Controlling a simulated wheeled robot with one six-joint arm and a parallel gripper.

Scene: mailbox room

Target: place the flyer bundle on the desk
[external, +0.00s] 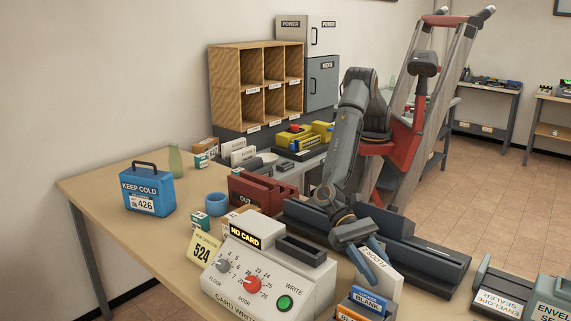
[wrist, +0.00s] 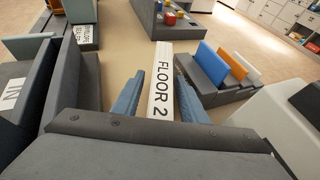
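A white upright block (wrist: 160,85) reads "FLOOR 2" in the wrist view. It lies between the two blue fingers of my gripper (wrist: 158,95), very close to both; whether they press on it cannot be told. In the external view my gripper (external: 374,262) points down at this white block (external: 388,266), at the desk's right part. I cannot read a clear "flyer bundle" label anywhere; small white labelled items (external: 243,154) stand at the far side. The tan desk (external: 112,187) has bare surface at its left and front left.
A blue "KEEP COLD" box (external: 148,196), a blue ring (external: 217,203), a red tray (external: 262,190) and a card writer (external: 262,272) stand on the desk. Dark trays (external: 430,255) flank my gripper. Blue and orange cards (wrist: 205,54) stand close on the right in the wrist view.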

